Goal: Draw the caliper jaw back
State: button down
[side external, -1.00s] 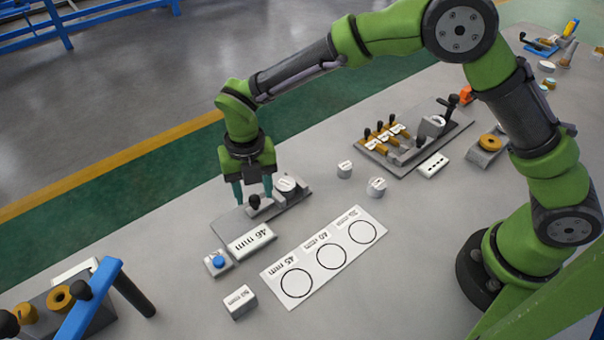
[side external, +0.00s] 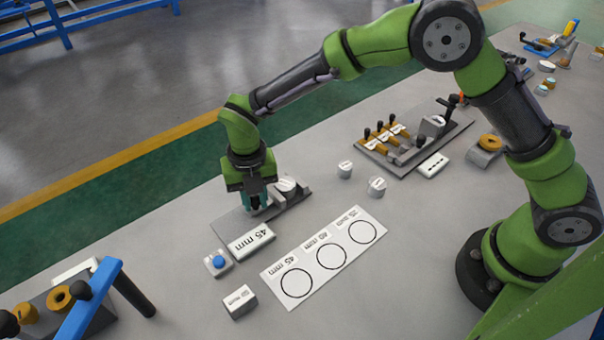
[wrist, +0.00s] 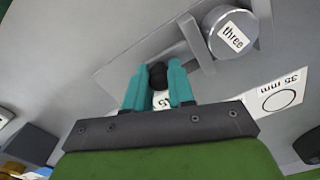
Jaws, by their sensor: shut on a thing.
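The caliper (side external: 228,222) is a grey plate with a sliding jaw and a dark round knob (wrist: 158,76). In the wrist view the knob sits between the teal fingers of my gripper (wrist: 158,84). A display block in front of the plate reads "45 mm" (side external: 251,240).
A white card with three circles (side external: 331,257) lies in front of the caliper. A blue button box (side external: 218,263) and a white-topped block (side external: 239,301) stand at left. Two small cylinders (side external: 345,169) (side external: 376,187) stand at right, before a lever fixture (side external: 417,140).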

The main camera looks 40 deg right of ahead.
jog(key=shift+a, duration=1.05)
jog(key=c, duration=1)
grip_release()
jog(key=shift+o, duration=0.2)
jog(key=shift+r, duration=0.6)
notch_tip(320, 180, up, 16)
jog(key=shift+f, duration=0.15)
